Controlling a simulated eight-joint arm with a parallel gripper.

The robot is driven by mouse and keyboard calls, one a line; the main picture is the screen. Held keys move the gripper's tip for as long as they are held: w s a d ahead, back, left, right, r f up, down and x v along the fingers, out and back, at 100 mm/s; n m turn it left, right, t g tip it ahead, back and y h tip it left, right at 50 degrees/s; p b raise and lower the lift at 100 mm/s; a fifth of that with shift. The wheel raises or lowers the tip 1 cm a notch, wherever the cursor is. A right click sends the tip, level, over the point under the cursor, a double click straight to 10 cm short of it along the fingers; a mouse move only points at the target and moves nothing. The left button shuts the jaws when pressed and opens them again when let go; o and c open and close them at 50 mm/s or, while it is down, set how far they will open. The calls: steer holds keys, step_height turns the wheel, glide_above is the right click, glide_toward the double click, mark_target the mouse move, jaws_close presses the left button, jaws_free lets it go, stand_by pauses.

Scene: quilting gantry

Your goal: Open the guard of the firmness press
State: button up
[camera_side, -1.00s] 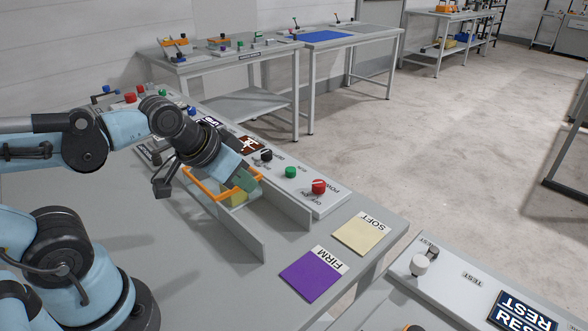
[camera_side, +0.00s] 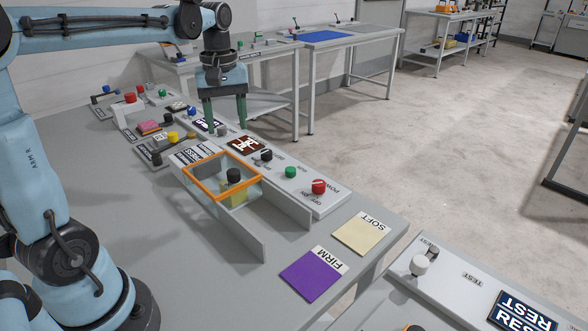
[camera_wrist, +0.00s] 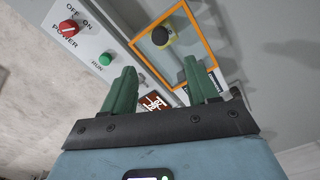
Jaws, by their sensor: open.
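The firmness press stands on the grey bench in the side view. A yellow block (camera_side: 236,192) shows beneath the plunger. In the wrist view the orange rim (camera_wrist: 208,48) encircles the black top (camera_wrist: 160,36) and a yellow part. My gripper (camera_side: 226,122) is open and empty, fingers pointing down. It is above and behind the guard, apart from it. The green fingers (camera_wrist: 160,75) also show in the wrist view.
A control strip beside the press carries a red POWER knob (camera_side: 319,187), a green RUN button (camera_side: 290,172) and a black knob (camera_side: 267,155). Upright grey side walls (camera_side: 286,205) flank the press front. A purple FIRM pad (camera_side: 311,277) and cream SOFT pad (camera_side: 362,234) lie in front.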

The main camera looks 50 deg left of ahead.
mark_target(233, 170)
step_height(233, 170, down, 12)
steer(key=shift+f, duration=0.1)
stand_by(0.5)
jaws_close()
stand_by(0.4)
